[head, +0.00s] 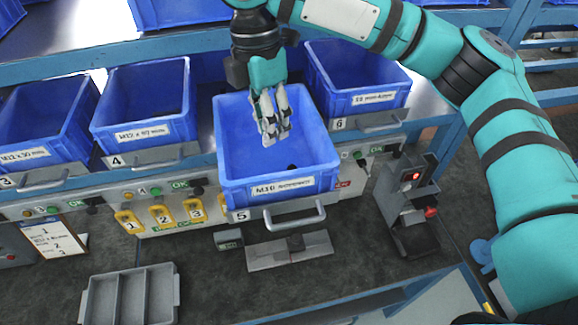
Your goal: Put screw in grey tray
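My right gripper (276,136) hangs fingers-down inside the blue bin numbered 5 (262,190), whose label starts with M10. Its two fingers are close together, and I cannot tell whether they are shut or whether anything is between them. A small dark object (292,167), possibly a screw, lies on the bin floor below and right of the fingertips. The grey tray (176,290) with three long compartments sits at the lower left of the bench. The part of it in view looks empty. My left gripper is not in view.
Other blue bins stand alongside, numbered 4 (150,131) and 6 (370,98). Yellow numbered tags (162,215) hang below the bins. A grey fixture plate (290,252) lies in front of bin 5. A device with a red light (412,200) stands at the right.

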